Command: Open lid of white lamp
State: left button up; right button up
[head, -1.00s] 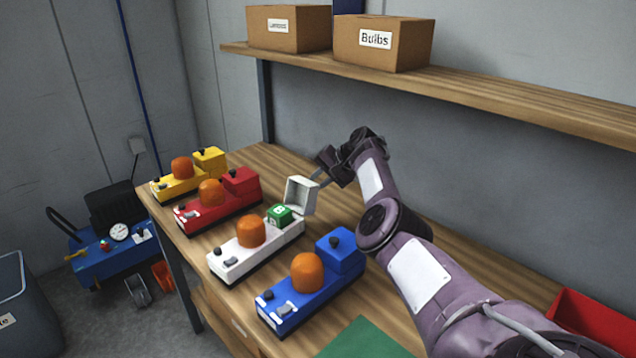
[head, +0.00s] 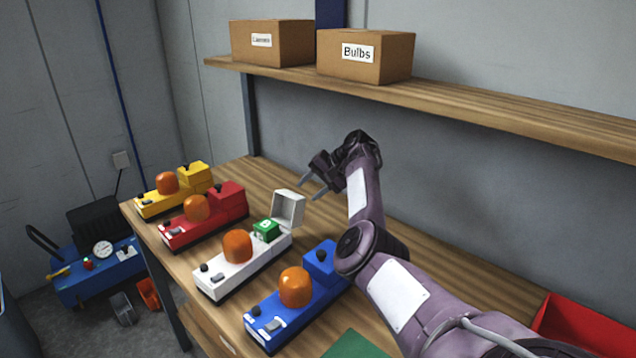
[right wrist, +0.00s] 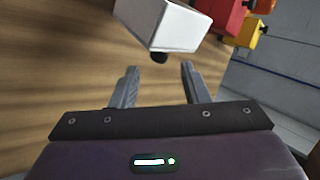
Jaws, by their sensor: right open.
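The white lamp (head: 222,276) stands on the workbench, between the red and the blue lamps, with an orange dome (head: 237,247). Its white box lid (head: 288,208) is tipped up and open at the back end, and a green battery block (head: 266,230) shows in the opened compartment. My right gripper (head: 309,189) is open and empty, just behind and right of the lid, apart from it. In the right wrist view the lid (right wrist: 165,24) with its black knob (right wrist: 159,58) lies just beyond the open fingers (right wrist: 158,78). My left gripper is not in view.
A blue lamp (head: 290,318), a red lamp (head: 205,230) and a yellow lamp (head: 160,207) stand in the same row. A shelf (head: 460,98) with cardboard boxes (head: 365,57) runs above the bench. A red bin (head: 580,328) is at the right. Bare wood lies behind the lamps.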

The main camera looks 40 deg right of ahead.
jog(key=shift+b+v, duration=0.3)
jog(key=shift+v, duration=1.6)
jog(key=shift+f, duration=0.1)
